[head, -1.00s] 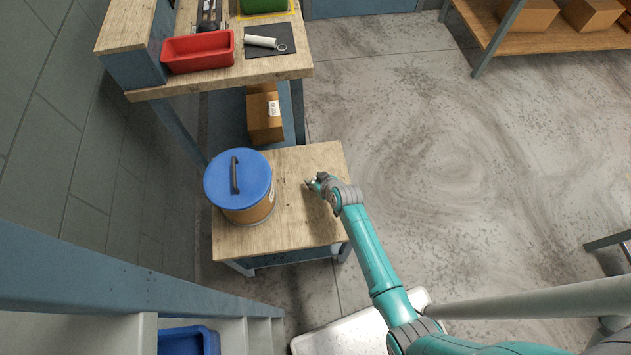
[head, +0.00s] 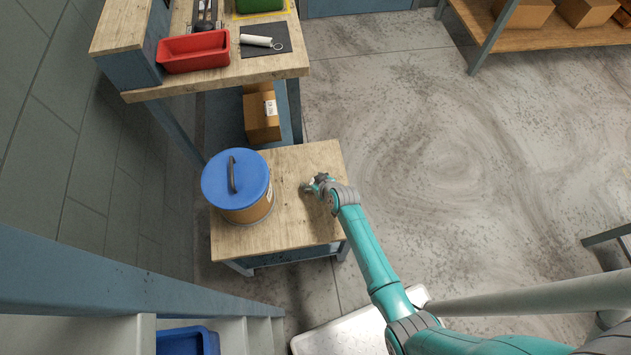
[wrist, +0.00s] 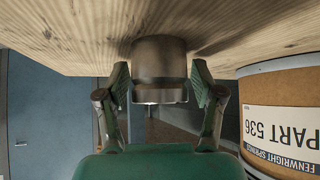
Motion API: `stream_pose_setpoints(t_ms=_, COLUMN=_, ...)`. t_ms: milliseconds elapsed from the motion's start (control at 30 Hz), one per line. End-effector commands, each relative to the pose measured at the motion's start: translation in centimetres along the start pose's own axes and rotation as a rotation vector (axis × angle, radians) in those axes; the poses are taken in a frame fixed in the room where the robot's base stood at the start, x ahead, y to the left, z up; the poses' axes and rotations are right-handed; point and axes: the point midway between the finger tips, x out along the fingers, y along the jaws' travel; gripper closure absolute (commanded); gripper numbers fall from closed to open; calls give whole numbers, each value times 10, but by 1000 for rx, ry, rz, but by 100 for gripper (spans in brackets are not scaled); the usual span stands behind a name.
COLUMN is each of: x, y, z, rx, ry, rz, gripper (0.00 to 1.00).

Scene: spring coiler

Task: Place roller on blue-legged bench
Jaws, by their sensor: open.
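The roller (wrist: 160,65) is a short dark metal cylinder. In the wrist view, which is upside down, it stands upright with its end against the wooden top of the blue-legged bench (wrist: 60,48). My gripper (wrist: 160,84) is open, with one finger on each side of the roller and small gaps between. In the head view the bench (head: 288,228) is the low table at the middle left. My gripper (head: 308,186) is low over the right part of its top. The roller is hard to make out there.
A drum with a blue lid (head: 237,180) stands on the bench to the left of my gripper; its label shows in the wrist view (wrist: 283,135). A higher workbench behind holds a red bin (head: 194,50) and a white cylinder on a dark mat. Floor to the right is clear.

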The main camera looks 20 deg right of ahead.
Motion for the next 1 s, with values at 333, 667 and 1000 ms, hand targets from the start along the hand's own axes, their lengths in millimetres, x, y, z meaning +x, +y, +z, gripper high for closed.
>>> stream_pose_setpoints(t_ms=333, x=-39, y=0, z=0, rx=1, ry=1, rz=1, gripper=33)
stream_pose_setpoints(t_ms=667, x=-98, y=0, z=-1, rx=1, ry=1, rz=1, gripper=33)
stream_pose_setpoints(t_ms=1000, x=-122, y=0, z=-1, rx=0, ry=0, rz=0, gripper=33)
